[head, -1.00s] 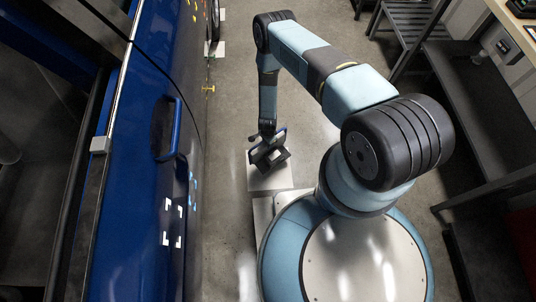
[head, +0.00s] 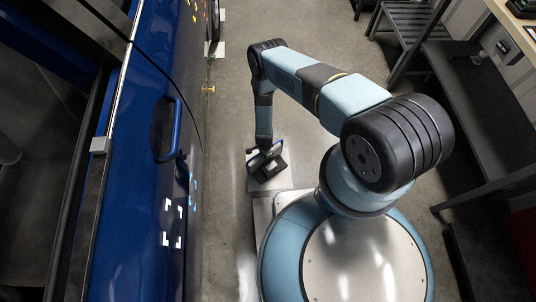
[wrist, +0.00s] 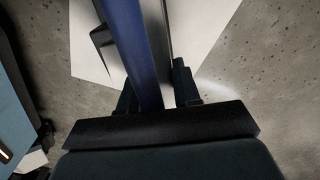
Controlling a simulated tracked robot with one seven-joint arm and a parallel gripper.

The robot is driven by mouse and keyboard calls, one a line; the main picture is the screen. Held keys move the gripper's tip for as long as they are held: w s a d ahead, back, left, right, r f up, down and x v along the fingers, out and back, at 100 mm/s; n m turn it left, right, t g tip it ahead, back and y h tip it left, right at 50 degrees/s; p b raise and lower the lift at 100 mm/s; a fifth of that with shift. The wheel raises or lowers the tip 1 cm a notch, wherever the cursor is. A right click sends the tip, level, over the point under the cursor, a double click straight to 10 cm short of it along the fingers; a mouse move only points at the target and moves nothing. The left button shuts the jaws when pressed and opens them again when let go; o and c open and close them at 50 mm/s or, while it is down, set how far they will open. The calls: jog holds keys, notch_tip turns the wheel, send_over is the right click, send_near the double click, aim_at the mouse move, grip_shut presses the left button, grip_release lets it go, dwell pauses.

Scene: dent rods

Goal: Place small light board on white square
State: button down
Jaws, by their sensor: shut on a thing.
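The small light board (head: 275,171), a dark frame-like piece with a blue bar, is at the white square on the floor in the head view. My gripper (head: 265,153) is shut on its upper part. In the wrist view the blue bar of the board (wrist: 136,45) runs between the two fingers of my gripper (wrist: 155,92). The white square (head: 284,184) lies under the board and is partly hidden by it; it also shows on both sides of the bar in the wrist view (wrist: 88,45). I cannot tell whether the board touches the square.
A blue car side (head: 150,130) with a door handle stands along the left. A dark bench or shelf (head: 470,100) and a slatted chair (head: 405,20) are on the right. The grey floor (head: 228,130) between car and arm is clear.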

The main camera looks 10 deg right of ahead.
jog(key=shift+f, duration=0.1)
jog(key=c, duration=0.8)
grip_release()
notch_tip(320, 180, up, 12)
jog(key=shift+r, duration=0.1)
